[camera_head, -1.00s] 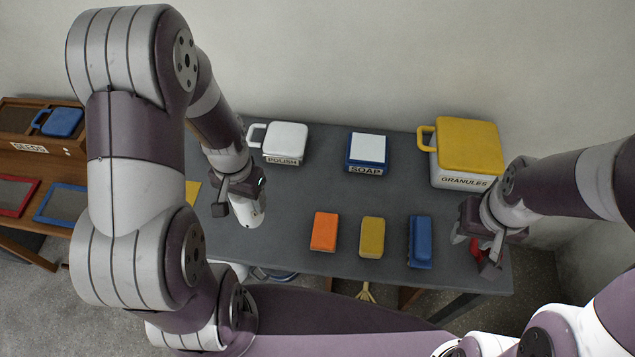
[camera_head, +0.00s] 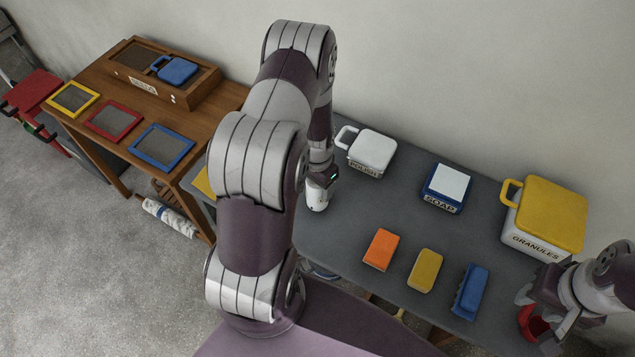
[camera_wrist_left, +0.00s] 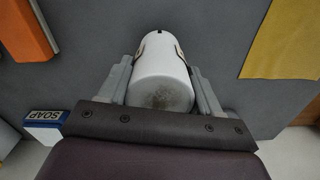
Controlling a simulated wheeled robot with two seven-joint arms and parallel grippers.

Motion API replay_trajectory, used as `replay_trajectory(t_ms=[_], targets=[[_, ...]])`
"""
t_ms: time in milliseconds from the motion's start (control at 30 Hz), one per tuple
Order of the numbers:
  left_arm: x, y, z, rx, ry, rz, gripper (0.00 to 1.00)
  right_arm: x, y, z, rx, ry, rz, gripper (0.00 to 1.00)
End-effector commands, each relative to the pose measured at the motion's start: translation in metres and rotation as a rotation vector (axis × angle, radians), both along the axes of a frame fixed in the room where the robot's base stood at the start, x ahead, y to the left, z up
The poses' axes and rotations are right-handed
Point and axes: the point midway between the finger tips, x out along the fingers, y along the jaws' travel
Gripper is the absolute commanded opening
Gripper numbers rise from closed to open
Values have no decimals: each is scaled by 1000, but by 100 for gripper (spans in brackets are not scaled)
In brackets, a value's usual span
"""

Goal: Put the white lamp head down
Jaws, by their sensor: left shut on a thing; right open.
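The white lamp head (camera_head: 317,197) is a white cylinder in my left gripper (camera_wrist_left: 160,62), over the left part of the grey table (camera_head: 345,230). In the left wrist view the lamp head (camera_wrist_left: 160,82) sits between the two fingers, its smudged round end facing the camera. My left arm hides part of the gripper in the head view. I cannot tell whether the lamp head touches the table. My right gripper (camera_head: 545,296) is open at the table's right end, beside a red object (camera_head: 533,322) that it partly covers.
The grey table holds a POLISH tin (camera_head: 371,153), a SOAP box (camera_head: 446,188), a GRANULES tin (camera_head: 542,218), and orange (camera_head: 381,250), yellow (camera_head: 425,271) and blue (camera_head: 470,292) blocks. A yellow sheet (camera_wrist_left: 285,40) lies near the lamp head. A wooden bench (camera_head: 150,92) stands left.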

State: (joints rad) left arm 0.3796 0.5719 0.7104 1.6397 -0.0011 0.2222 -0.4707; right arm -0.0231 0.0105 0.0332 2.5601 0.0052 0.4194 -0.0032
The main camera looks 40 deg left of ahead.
Motion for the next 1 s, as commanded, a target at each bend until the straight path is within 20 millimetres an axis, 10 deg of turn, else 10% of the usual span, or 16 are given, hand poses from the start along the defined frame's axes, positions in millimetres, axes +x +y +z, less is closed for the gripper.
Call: replay_trajectory(t_ms=[400,433,500,1000], targets=[[0,0,-10,0,-1,0,2,0,0,-3,0,0,0,43],[0,0,-9,0,-1,0,70,0,0,-2,0,0,0,43],[0,0,-9,0,-1,0,89,0,0,-1,0,0,0,43],[1,0,21,2,-6,0,89,0,0,-6,0,0,0,43]])
